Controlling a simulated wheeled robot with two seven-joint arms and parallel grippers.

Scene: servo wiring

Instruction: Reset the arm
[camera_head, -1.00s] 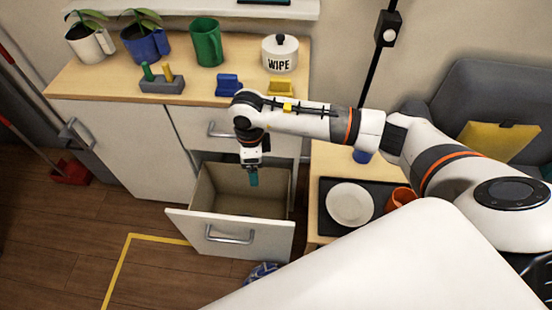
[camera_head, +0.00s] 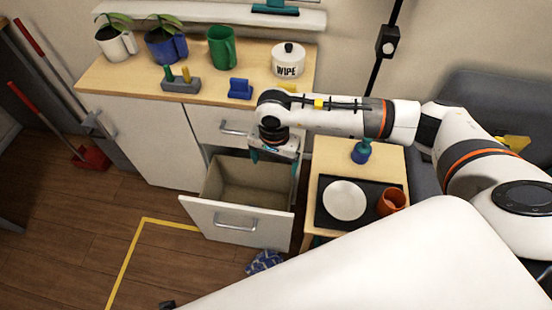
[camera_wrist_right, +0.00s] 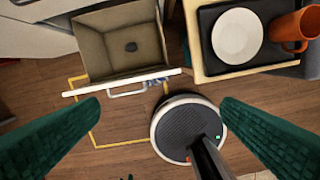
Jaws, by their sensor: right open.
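My right arm reaches in from the right in the head view. Its right gripper (camera_head: 274,158) is above the back part of the open drawer (camera_head: 236,224), pointing down. Its two green fingers are wide apart with nothing between them, as the right wrist view (camera_wrist_right: 162,104) also shows. The drawer is pulled out of the cabinet (camera_head: 150,140). My left gripper cannot be made out.
A side table (camera_head: 330,160) right of the drawer holds a black tray (camera_head: 368,213) with a white plate (camera_head: 344,200) and orange mug (camera_head: 391,201), and a blue-green item (camera_head: 361,151). A blue cloth-like thing (camera_head: 264,262) lies on the floor before the drawer. Pots and a WIPE canister (camera_head: 288,62) stand on the cabinet.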

